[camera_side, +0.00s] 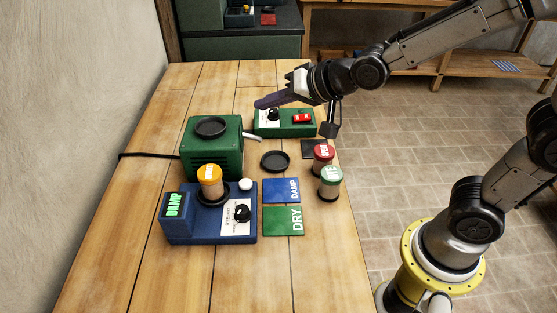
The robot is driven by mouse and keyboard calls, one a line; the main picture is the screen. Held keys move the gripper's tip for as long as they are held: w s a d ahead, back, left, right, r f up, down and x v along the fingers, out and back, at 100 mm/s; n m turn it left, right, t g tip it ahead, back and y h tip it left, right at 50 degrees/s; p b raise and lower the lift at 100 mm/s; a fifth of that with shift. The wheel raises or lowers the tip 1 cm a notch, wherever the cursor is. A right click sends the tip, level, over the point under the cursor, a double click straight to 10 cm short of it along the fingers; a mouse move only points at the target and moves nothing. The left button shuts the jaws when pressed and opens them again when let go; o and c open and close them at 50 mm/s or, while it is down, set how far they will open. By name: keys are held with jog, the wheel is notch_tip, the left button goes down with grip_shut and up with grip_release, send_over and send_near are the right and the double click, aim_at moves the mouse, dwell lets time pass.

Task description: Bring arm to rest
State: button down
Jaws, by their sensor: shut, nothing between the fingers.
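My gripper (262,103) hangs over the far part of the wooden table, just above and left of a green control box (285,130). Its purple fingers point left and slightly down, and they are shut and empty. I cannot tell whether they touch the box. My arm reaches in from the upper right.
A blue meter (180,228) showing DAMP bears an orange-lidded jar (210,180). Behind it stands a green machine (195,160). Red-lidded (322,158) and green-lidded (331,182) jars stand near the right edge, beside blue DAMP (280,190) and green DRY (280,222) mats. A black dish (275,160) lies between. The table's near end is clear.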

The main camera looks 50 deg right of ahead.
jog(key=s+d+r+h, duration=0.1)
jog(key=s+d+r, duration=0.4)
jog(key=s, duration=0.1)
jog(key=s+d+f+n+g, duration=0.2)
jog(key=s+n, duration=0.1)
jog(key=s, duration=0.6)
jog(key=s+d+f+n+g+h, duration=0.1)
jog(key=s+d+f+n+g, duration=0.1)
jog(key=s, duration=0.7)
jog(key=shift+f+n+g+h, duration=0.3)
jog(key=shift+f+n+g, duration=0.3)
jog(key=shift+f+g, duration=0.1)
